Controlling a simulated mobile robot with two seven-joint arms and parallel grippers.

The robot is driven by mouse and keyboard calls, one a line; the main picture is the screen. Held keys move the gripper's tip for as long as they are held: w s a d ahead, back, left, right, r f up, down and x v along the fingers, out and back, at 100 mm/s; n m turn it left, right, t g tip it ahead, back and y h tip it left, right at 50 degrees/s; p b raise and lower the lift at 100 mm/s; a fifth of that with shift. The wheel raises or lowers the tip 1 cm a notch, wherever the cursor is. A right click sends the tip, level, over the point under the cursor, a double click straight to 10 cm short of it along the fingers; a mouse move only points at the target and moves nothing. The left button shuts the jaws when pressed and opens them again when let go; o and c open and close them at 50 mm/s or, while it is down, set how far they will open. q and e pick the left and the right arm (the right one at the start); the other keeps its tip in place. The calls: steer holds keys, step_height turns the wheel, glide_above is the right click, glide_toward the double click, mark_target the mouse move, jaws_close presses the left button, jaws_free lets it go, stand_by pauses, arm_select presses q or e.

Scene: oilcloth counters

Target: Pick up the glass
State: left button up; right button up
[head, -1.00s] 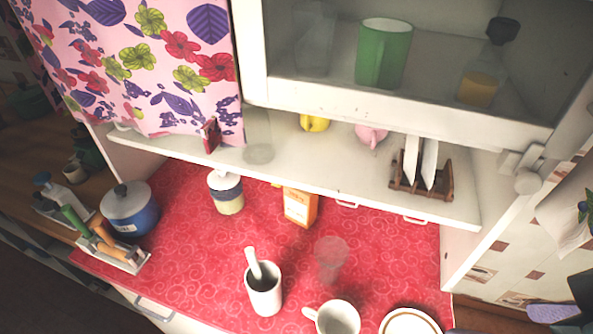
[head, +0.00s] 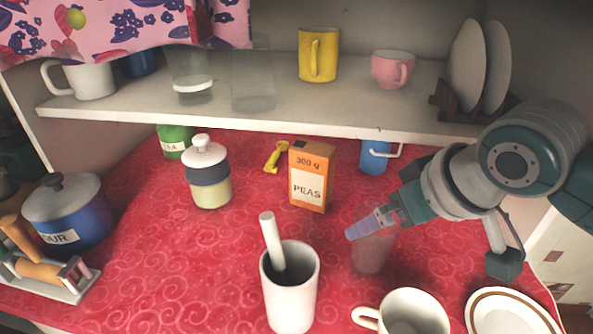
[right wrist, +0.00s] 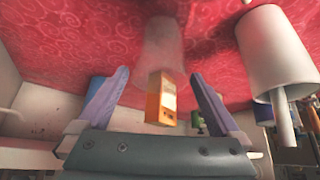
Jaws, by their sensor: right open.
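A clear, faint glass (head: 373,250) stands on the red cloth, right of the white mortar. My right gripper (head: 362,224) reaches in from the right at the height of the glass's upper part, its lilac fingers overlapping it in the head view. In the right wrist view, which is upside down, the right gripper (right wrist: 158,76) is open and the glass (right wrist: 164,45) lines up between its two fingers. I cannot tell whether the fingertips reach around it. Nothing is held. My left gripper is not in view.
The white mortar with pestle (head: 290,295), a white mug (head: 415,312) and a plate (head: 510,318) stand in front. An orange peas box (head: 312,180) and a blue mug (head: 376,158) are behind. Two more clear glasses (head: 190,80) (head: 253,80) stand on the shelf (head: 300,115) above.

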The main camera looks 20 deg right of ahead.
steer(key=shift+b+x, duration=0.5)
steer(key=shift+x, duration=2.45)
steer(key=shift+c, duration=0.2)
steer(key=c, duration=1.3)
steer(key=shift+r, duration=0.15)
